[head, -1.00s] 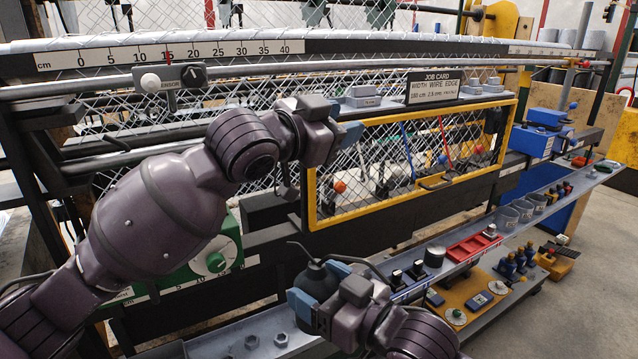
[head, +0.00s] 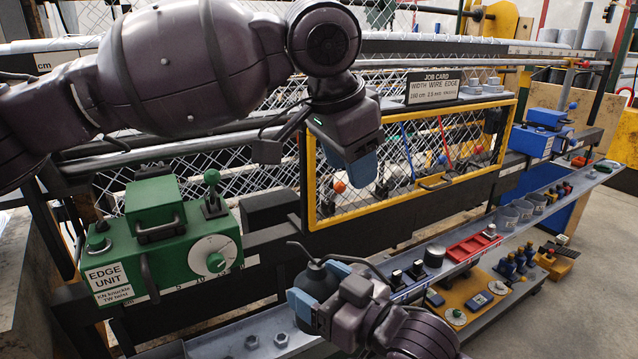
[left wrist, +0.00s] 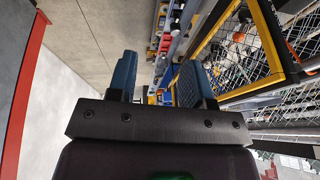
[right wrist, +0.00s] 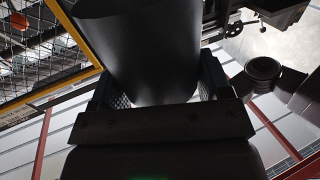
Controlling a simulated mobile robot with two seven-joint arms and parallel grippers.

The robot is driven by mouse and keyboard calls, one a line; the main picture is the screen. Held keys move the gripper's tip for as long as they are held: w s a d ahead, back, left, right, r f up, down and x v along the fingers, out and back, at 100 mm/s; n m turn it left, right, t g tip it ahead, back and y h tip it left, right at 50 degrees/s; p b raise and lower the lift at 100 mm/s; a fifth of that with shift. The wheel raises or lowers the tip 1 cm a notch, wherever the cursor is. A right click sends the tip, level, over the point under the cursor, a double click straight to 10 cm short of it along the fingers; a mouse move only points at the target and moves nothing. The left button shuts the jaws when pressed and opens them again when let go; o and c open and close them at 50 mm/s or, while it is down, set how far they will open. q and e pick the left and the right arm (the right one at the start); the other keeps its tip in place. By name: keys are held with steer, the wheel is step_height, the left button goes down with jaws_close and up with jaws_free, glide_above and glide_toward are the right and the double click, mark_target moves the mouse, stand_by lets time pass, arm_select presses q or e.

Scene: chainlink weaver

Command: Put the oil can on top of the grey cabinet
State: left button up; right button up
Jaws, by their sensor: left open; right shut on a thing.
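The oil can (head: 314,278) is dark, with a thin spout, and shows low in the middle of the head view. My right gripper (head: 320,287) is shut around its body and holds it above the grey front rail. In the right wrist view the can's dark body (right wrist: 150,55) fills the space between the fingers. My left gripper (head: 358,165) is open and empty, pointing down in front of the yellow-framed mesh window. Its two blue fingers stand apart in the left wrist view (left wrist: 157,82). I cannot make out a grey cabinet with certainty.
A green edge unit (head: 150,240) with a dial stands at left. The yellow-framed mesh window (head: 420,165) is behind my grippers. The grey rail (head: 250,335) holds bolts, and further right a red tray (head: 472,247) and cups. Open floor (head: 600,270) lies at right.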

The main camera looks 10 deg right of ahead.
mark_target(319, 263)
arm_select(q)
steer(key=s+a+f+n+g+y, duration=0.1)
steer(key=s+a+f+g+y, duration=0.15)
steer(key=a, duration=0.25)
steer(key=shift+n+y, duration=0.3)
steer(key=shift+y, duration=0.15)
steer(key=f, duration=1.1)
steer(key=shift+s+d+f, duration=0.1)
steer(key=shift+d+f, duration=0.05)
steer(key=shift+d, duration=0.05)
steer(key=c, duration=0.7)
steer(key=shift+c, duration=0.7)
arm_select(e)
steer(key=o, duration=1.1)
steer(key=shift+o, duration=0.2)
